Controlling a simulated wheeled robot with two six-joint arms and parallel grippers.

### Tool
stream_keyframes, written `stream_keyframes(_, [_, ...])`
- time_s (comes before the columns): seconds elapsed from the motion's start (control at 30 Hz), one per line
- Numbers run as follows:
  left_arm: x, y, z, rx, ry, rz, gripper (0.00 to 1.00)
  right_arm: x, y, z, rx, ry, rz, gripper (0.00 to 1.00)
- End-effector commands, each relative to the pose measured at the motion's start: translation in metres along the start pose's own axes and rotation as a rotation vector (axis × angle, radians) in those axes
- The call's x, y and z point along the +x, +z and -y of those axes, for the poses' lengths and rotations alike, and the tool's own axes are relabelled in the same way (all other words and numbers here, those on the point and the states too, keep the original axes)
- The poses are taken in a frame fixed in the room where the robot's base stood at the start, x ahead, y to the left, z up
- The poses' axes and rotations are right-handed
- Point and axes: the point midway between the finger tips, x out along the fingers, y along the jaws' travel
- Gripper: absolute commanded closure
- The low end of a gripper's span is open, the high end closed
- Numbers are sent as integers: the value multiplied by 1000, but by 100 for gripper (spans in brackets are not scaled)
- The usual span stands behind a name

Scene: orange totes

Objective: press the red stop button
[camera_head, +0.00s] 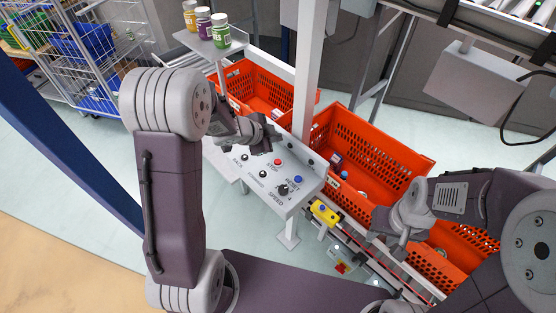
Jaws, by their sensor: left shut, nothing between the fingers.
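The red stop button (278,161) sits on the sloped white control panel (292,203), above the printed word STOP. My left gripper (264,134) is shut and empty over the far edge of the panel, up and left of the red button. It appears apart from the button, though the height between them is hard to judge. My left gripper hides part of the panel's far left side. My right gripper (396,238) is at the right, over the orange totes and away from the panel; its fingers are too unclear to judge.
The panel also has a blue reset button (298,179), a black speed knob (283,190) and black buttons (262,173). Orange totes (345,130) stand behind. A shelf with jars (221,31) is further back.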

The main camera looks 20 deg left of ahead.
Motion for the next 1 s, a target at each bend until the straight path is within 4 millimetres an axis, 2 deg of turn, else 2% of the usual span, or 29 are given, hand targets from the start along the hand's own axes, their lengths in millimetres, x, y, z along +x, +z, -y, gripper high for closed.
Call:
stream_keyframes(0.6, [54,40,-40,0,0,0,100,82,9,-2,0,0,0,64])
stream_keyframes(0.73, [60,44,-44,0,-1,0,100,88,9,-2,0,0,0,64])
stream_keyframes(1.0, [59,43,-43,0,-1,0,100,87,9,-2,0,0,0,64])
